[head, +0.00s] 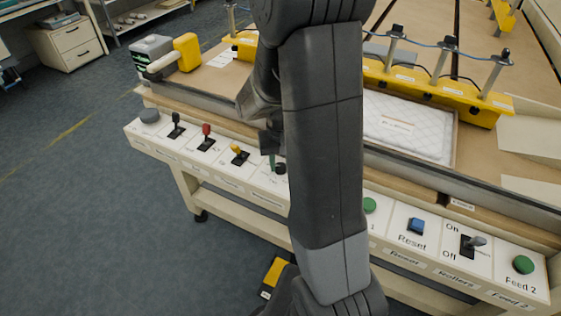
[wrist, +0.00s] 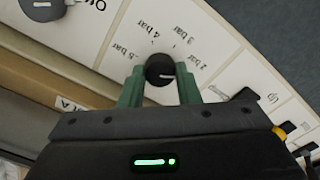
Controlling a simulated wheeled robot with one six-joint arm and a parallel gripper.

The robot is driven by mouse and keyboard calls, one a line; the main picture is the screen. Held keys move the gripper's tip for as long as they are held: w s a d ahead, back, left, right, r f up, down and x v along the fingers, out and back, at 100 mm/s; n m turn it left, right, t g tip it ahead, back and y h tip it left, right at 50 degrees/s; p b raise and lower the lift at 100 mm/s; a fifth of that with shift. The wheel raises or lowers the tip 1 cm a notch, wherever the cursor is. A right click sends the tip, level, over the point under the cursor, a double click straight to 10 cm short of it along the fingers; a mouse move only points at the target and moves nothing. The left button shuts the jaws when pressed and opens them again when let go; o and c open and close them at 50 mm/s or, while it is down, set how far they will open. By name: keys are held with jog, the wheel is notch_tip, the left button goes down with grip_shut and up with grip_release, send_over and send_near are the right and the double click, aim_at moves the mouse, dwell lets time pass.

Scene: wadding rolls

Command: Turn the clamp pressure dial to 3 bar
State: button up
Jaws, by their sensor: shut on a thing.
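The clamp pressure dial (wrist: 160,69) is a small round black knob with a white pointer line, on a white panel marked in bar. In the wrist view the pointer lies toward the right, close to the 2 bar label (wrist: 201,77). The 3 bar label (wrist: 186,47) is to the upper right of the knob, and the 4 bar label is above it. My gripper (wrist: 160,76) is shut on the dial, one green finger on each side. In the head view the dial (head: 280,168) is partly hidden beside my arm.
The control panel also carries a black lever (head: 176,124), a red lever (head: 207,135), a yellow lever (head: 239,153), a blue Reset button (head: 416,225), a Rollers switch (head: 472,243) and a green Feed 2 button (head: 523,264). A quilted white pad (head: 410,128) lies behind.

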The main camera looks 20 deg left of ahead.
aim_at(281, 165)
jog(key=n, duration=1.1)
jog(key=shift+n, duration=0.4)
dwell(0.3)
jog(key=o, duration=1)
jog(key=shift+c, duration=0.2)
jog(key=shift+r, duration=0.15)
notch_tip(281, 165, up, 14)
jog(key=p, duration=0.1)
jog(key=shift+f, duration=0.2)
